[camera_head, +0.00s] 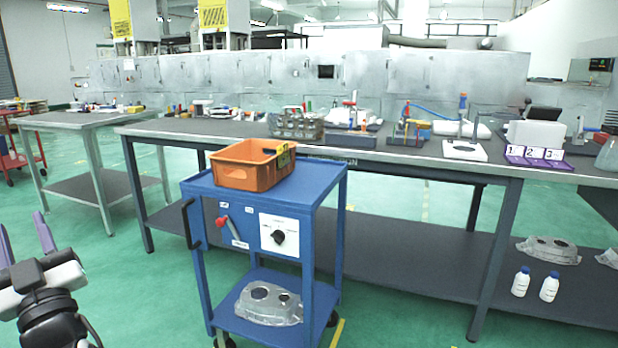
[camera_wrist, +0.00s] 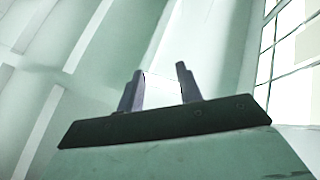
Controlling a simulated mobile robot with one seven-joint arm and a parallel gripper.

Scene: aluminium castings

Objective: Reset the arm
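My gripper (camera_head: 24,243) is at the lower left of the head view, with two purple fingers pointing up and standing apart. The wrist view shows the same gripper (camera_wrist: 160,88) with a clear gap between its fingers and nothing in it. Behind the fingers there are only pale, blurred wall or ceiling surfaces and a window grid at the right. The gripper is over open green floor, left of the blue cart, and touches nothing that I can see.
A blue cart (camera_head: 318,182) carries an orange bin (camera_head: 235,172) on top and a metal casting (camera_head: 268,303) on its lower shelf. A long workbench (camera_head: 400,156) with several tools stands behind. A grey side table (camera_head: 75,118) is at the left. Green floor (camera_head: 135,270) is clear between my gripper and the cart.

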